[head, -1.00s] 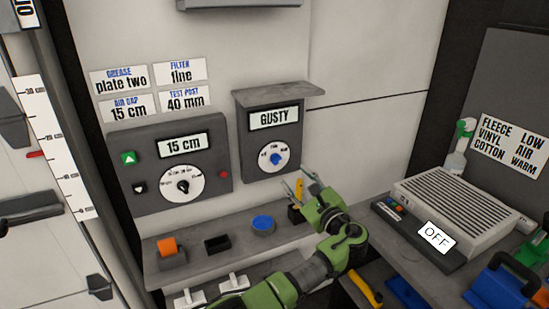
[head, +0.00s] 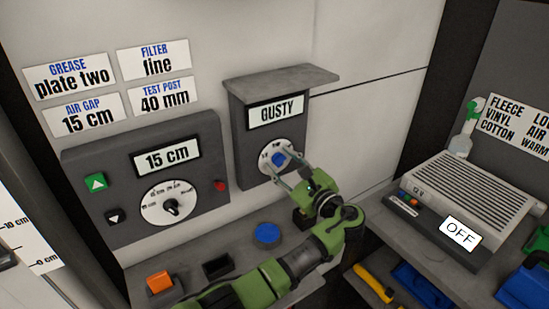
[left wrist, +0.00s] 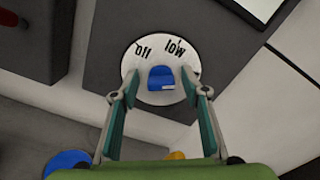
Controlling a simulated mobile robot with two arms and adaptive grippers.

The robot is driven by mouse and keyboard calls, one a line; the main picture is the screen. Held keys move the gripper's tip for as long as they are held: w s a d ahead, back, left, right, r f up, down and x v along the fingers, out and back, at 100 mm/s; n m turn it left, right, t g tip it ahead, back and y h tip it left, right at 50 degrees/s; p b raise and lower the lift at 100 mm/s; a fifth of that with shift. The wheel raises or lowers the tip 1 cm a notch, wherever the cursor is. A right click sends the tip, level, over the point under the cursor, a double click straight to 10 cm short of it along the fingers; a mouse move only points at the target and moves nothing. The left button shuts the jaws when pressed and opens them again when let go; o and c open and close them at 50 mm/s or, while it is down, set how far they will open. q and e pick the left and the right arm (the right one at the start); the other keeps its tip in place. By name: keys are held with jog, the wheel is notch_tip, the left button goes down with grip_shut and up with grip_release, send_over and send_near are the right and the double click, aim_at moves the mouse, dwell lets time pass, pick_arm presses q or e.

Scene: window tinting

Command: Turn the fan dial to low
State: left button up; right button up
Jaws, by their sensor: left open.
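The fan dial is a blue knob (head: 280,158) on a white round plate (head: 290,150), set in a grey wall box (head: 240,128) under a display reading "GUSTY". In the left wrist view the blue knob (left wrist: 161,78) sits on the white plate, with "off" to the upper left and "low" above right. My left gripper (head: 288,175) is open just in front of the dial. In the left wrist view its fingertips (left wrist: 158,92) stand on either side of the knob's lower part, apart from it. My right gripper is not in view.
Below, a shelf (head: 200,250) holds an orange block, a black tray and a blue disc (head: 267,233). A vented heater-like unit (head: 470,195) marked "OFF" stands at right.

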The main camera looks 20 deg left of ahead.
pick_arm(q)
jog(key=shift+s+d+r, duration=0.1)
jog(key=shift+d, duration=0.05)
jog(key=c, duration=1.1)
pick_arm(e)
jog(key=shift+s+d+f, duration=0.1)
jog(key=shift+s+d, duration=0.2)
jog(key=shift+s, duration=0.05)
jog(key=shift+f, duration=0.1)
pick_arm(q)
jog(key=n+b, duration=0.3)
jog(key=shift+f, duration=0.2)
jog(key=n+b, duration=0.6)
jog(key=shift+s+f+b, duration=0.1)
jog(key=shift+f+b, duration=0.05)
jog(key=shift+b, duration=0.15)
jog(key=shift+n+b, duration=0.9)
jog(key=shift+b, duration=0.05)
jog(key=shift+r+n+b, duration=0.2)
jog(key=shift+n+b, duration=0.3)
jog(key=shift+n, duration=0.1)
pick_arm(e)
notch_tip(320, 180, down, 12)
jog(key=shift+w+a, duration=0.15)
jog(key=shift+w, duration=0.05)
